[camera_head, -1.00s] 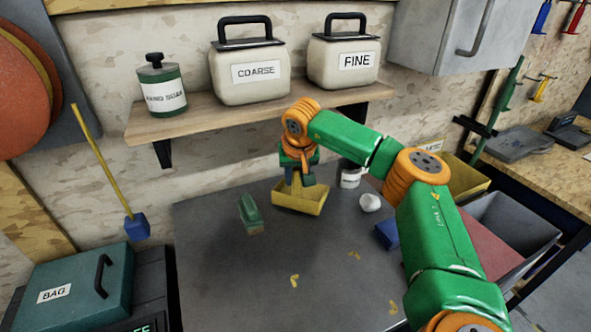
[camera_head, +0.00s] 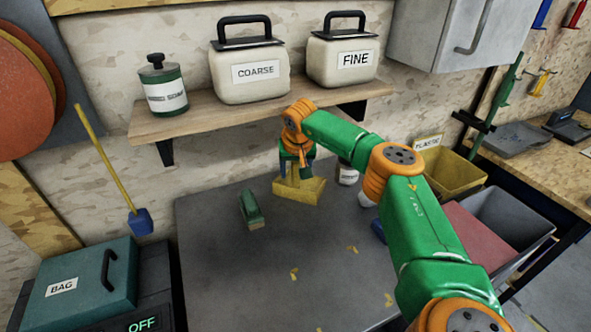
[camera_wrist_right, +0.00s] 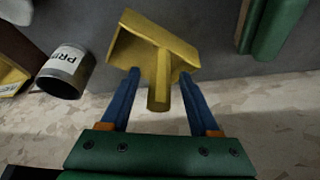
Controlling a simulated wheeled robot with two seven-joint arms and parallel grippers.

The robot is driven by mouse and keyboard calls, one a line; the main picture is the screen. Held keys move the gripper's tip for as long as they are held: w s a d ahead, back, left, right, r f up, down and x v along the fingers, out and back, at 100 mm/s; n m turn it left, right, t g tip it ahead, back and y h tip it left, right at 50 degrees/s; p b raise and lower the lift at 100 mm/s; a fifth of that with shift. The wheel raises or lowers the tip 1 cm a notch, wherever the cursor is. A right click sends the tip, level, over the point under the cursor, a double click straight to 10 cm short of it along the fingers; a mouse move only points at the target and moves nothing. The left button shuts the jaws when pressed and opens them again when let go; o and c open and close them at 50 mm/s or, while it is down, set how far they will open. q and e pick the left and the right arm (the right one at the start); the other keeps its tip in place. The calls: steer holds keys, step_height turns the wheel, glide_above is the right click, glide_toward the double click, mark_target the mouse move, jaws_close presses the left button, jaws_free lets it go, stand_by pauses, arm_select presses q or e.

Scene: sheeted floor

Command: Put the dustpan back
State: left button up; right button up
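The yellow dustpan (camera_head: 299,190) is at the back of the grey tabletop, its pan tilted; I cannot tell whether it touches the top. My right gripper (camera_head: 296,166) is over it from above. The handle points towards the wrist. My left gripper is not in view.
A green brush (camera_head: 250,208) lies left of the dustpan. A labelled can (camera_head: 347,173) and white item (camera_head: 366,199) stand at right. The shelf (camera_head: 205,113) with canisters overhangs the back. Yellow scraps lie in front. Bins (camera_head: 455,172) are right.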

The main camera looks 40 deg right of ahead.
steer(key=shift+r, duration=0.15)
steer(key=shift+s+a+r+b, duration=0.3)
steer(key=shift+s+r+b, duration=0.1)
steer(key=shift+b, duration=0.2)
steer(key=s+a+b, duration=0.4)
steer(key=s+a, duration=0.2)
steer(key=s, duration=0.3)
steer(key=shift+s+a+r+b, duration=0.15)
steer(key=shift+a+r+b, duration=0.05)
steer(key=shift+a+b, duration=0.15)
steer(key=shift+f, duration=0.1)
